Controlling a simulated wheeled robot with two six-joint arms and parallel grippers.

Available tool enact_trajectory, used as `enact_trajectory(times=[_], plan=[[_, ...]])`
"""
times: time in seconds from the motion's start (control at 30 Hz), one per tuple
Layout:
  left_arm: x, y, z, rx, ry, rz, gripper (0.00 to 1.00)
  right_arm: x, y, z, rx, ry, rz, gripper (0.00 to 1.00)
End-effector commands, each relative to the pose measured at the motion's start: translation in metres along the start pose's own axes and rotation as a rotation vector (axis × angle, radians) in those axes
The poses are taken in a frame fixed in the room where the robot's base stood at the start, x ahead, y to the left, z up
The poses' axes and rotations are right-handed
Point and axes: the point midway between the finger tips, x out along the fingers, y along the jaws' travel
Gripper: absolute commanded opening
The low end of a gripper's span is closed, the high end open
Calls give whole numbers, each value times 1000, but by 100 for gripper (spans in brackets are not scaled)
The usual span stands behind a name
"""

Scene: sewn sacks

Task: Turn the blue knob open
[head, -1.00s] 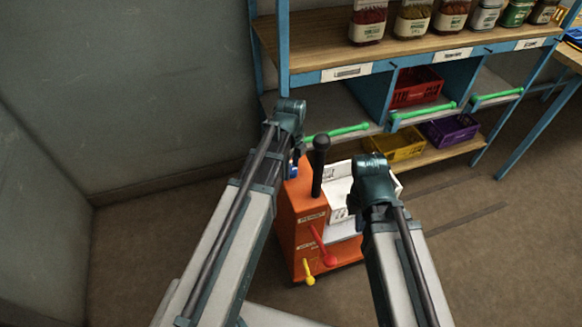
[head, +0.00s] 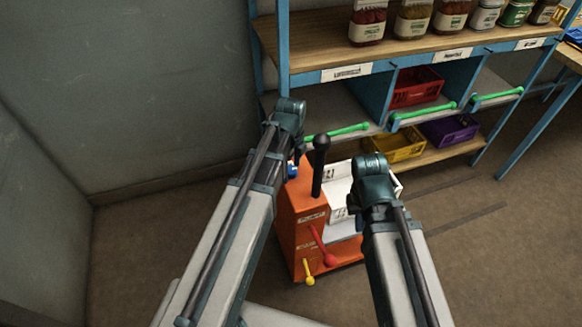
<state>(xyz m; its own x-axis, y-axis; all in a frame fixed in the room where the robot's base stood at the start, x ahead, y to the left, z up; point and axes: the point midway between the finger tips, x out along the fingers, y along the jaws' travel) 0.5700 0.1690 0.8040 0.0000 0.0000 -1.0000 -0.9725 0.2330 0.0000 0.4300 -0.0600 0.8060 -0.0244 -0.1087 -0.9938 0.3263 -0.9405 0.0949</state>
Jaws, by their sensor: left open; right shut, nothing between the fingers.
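The blue knob (head: 292,171) shows as a small blue patch on the upper left side of an orange machine (head: 303,232). My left arm covers part of it. My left gripper (head: 298,156) is at the knob, open, mostly hidden behind its own arm. I cannot tell whether its fingers touch the knob. My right gripper (head: 353,210) is shut and empty, mostly hidden by its own wrist, over the right part of the machine.
A black-topped lever (head: 320,160) stands up from the machine. A red lever (head: 326,252) and a yellow lever (head: 308,274) stick out in front. White sacks (head: 340,185) lie behind. A blue-framed shelf (head: 380,62) with jars, green handles and crates stands beyond. Floor at right is open.

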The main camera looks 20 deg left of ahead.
Motion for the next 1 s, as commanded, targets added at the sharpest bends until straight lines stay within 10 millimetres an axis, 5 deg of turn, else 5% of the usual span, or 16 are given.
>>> enact_trajectory(times=[0.37, 1.0], plan=[[-14, 0, 0, 0, 0, 0, 82, -14, 1, 1, 0, 0, 0, 0], [-107, 0, 0, 0, 0, 0, 82, -106, 10, 6, 0, 0, 0, 0]])
